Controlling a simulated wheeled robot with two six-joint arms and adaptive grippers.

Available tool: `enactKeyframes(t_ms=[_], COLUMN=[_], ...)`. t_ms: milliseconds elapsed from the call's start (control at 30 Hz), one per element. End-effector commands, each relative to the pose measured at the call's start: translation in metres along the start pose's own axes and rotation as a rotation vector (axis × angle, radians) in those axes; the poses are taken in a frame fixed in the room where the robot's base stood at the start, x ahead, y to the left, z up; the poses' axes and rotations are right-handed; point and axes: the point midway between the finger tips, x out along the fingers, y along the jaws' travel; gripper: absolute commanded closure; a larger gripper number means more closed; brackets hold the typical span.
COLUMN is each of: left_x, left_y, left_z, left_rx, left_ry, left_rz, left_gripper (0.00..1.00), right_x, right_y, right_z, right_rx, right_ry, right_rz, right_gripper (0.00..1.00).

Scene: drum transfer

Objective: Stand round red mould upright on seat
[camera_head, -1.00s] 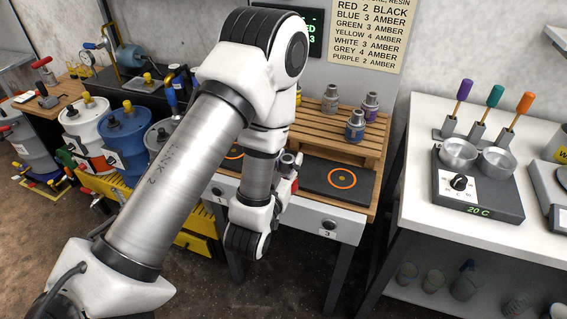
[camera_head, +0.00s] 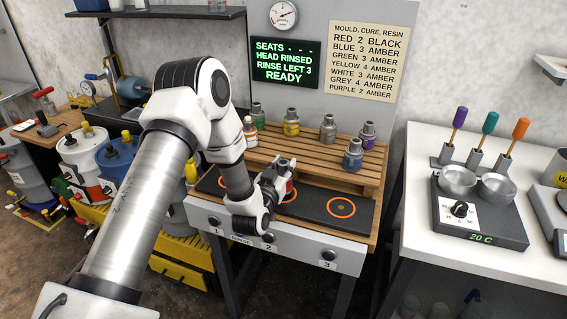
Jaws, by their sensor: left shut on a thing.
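My left gripper (camera_head: 281,178) is shut on the round red mould (camera_head: 290,187), which shows only as a small red patch beside the fingers. The gripper and mould are at the middle seat (camera_head: 290,200), whose orange ring is partly hidden behind them. I cannot tell whether the mould touches the seat or how upright it is. The right seat (camera_head: 341,208) is bare, with its whole orange ring showing. The left seat (camera_head: 210,182) is partly hidden by my left arm. My right gripper is not in view.
Several moulds, including green (camera_head: 258,114), yellow (camera_head: 291,122), grey (camera_head: 328,128) and blue (camera_head: 353,154), stand on the slatted wooden rack (camera_head: 310,155) behind the seats. The screen (camera_head: 286,62) reads "SEATS - - -". A white table (camera_head: 420,230) with a hotplate (camera_head: 480,215) stands at right.

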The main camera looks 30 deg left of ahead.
Motion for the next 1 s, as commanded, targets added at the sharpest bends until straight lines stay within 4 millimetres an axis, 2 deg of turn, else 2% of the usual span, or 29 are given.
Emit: enactKeyframes(t_ms=[733,767,800,1000], left_x=[0.0,-0.001,-0.001,-0.001], left_y=[0.0,0.0,0.0,0.0], left_z=[0.014,0.015,0.015,0.015], left_rx=[-0.001,-0.001,-0.001,-0.001], left_ry=[0.003,0.001,0.0,-0.001], left_rz=[0.0,0.0,0.0,0.0], left_gripper=[1.0,0.58,0.43,0.43], right_x=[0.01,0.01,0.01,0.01], right_y=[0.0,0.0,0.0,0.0], right_z=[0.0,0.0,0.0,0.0], right_rx=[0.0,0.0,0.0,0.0], right_ry=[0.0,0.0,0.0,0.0], right_rz=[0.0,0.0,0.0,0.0], right_gripper=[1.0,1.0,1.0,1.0])
